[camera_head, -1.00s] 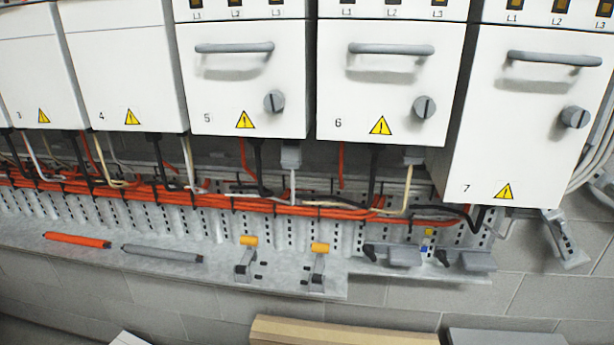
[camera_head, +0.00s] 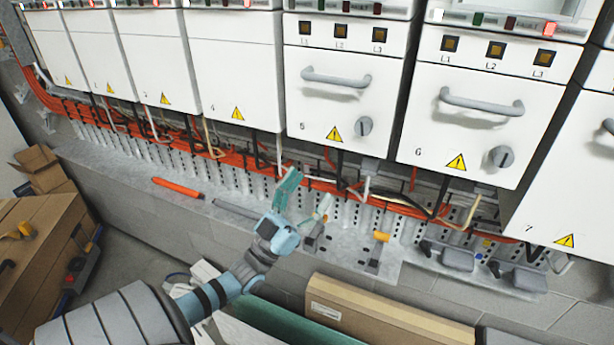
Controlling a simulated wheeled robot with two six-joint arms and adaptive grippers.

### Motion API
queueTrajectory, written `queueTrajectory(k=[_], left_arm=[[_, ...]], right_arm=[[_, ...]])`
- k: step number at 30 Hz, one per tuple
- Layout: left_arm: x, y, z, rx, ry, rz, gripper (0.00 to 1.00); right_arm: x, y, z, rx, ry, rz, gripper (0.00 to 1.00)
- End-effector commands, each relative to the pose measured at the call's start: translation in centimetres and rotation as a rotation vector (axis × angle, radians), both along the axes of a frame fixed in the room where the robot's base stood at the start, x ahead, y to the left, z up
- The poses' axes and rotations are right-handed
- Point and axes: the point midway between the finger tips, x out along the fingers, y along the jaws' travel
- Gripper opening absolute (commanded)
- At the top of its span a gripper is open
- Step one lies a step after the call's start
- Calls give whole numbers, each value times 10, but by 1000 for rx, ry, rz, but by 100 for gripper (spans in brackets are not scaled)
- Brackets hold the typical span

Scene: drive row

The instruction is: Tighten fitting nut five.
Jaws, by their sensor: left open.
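Unit 5 (camera_head: 341,92) is a white drawer front with a grey handle, a round grey knob and a yellow warning triangle. Below its lower edge, a grey block-shaped fitting (camera_head: 370,169) hangs with a cable coming out; I cannot make out a separate nut on it. My left gripper (camera_head: 310,184) is open and empty, with its fingers spread in front of the orange cables and slotted rail, left of and below that fitting. The gripper hides part of the rail and one of the orange-topped clamps on the ledge. My right gripper is not in view.
The grey ledge (camera_head: 130,170) carries an orange rod (camera_head: 178,187), a grey rod (camera_head: 238,209), an orange-topped clamp (camera_head: 380,245) and grey levers (camera_head: 450,256). Unit 6 (camera_head: 465,125) stands to the right. Cardboard boxes (camera_head: 385,312) lie below the ledge.

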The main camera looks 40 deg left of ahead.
Motion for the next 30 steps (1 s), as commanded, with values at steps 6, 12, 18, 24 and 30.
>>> queueTrajectory(k=[6, 12, 18, 24, 30], left_arm=[[12, -2, 14, -1, -15, -4, 75], [38, -4, 36, -1, -14, -2, 75], [62, -6, 55, 0, -12, -2, 75], [74, -7, 64, -1, -9, -1, 75], [75, -8, 65, -1, -8, -1, 75]], right_arm=[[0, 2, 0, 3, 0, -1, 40], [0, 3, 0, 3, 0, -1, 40], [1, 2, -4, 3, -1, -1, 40], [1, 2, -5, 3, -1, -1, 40], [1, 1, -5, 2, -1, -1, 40]])
